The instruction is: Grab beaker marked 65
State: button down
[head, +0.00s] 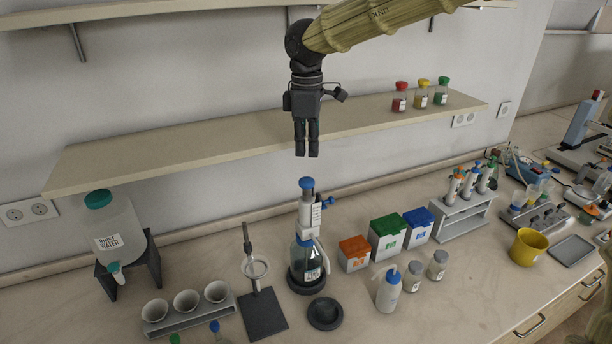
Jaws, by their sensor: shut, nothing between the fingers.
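My gripper (307,152) is shut and empty, pointing down in front of the wall shelf, high above the bench. No marking 65 can be read in the head view, so I cannot tell which vessel carries it. Three white cups, a left one (155,310), a middle one (186,301) and a right one (217,292), stand in a grey rack at the lower left. Two small labelled jars (412,276) (437,265) stand right of centre; their labels are too small to read. My gripper is far from all of these.
Below my gripper stands a bottle with a dispenser (308,258), next to a stand (262,313). The shelf (210,148) lies behind the gripper. A wash bottle (388,290), coloured boxes (387,235), a pipette rack (462,215) and a yellow bucket (527,247) fill the right side.

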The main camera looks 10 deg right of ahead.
aim_at(326, 301)
jog(key=k, duration=1)
